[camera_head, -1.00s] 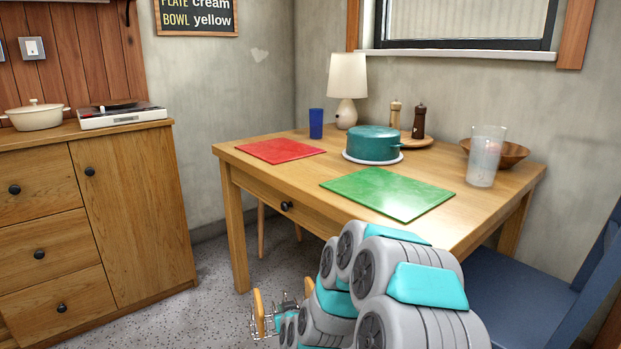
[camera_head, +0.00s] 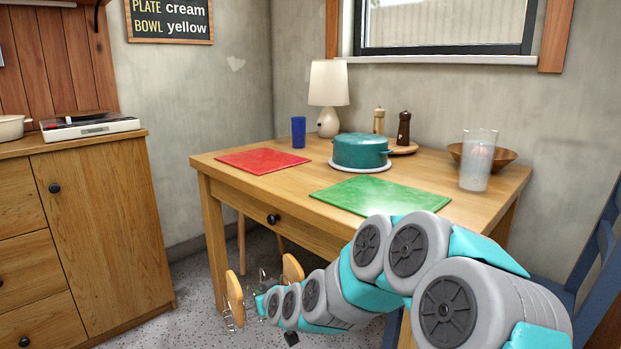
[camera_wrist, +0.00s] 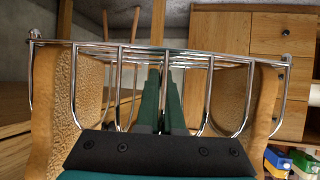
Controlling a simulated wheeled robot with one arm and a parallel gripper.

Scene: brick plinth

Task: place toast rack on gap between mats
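The toast rack (camera_wrist: 215,62) has chrome wire bars and two wooden end pieces; it fills the wrist view. In the head view the rack (camera_head: 235,298) is low at the left front of the table, below the tabletop and apart from it. My gripper (camera_wrist: 162,85) is shut on the rack's middle wires; its tip (camera_head: 264,297) also shows in the head view. The red mat (camera_head: 262,161) lies at the table's left and the green mat (camera_head: 380,194) at the front middle. A bare strip of wood lies between them.
The wooden table (camera_head: 430,165) also holds a teal pot (camera_head: 360,150) on a white plate, a blue cup (camera_head: 298,131), a lamp (camera_head: 328,85), two mills, a clear glass (camera_head: 478,160) and a bowl (camera_head: 505,158). A blue chair (camera_head: 590,285) stands right; a cabinet (camera_head: 100,215) stands left.

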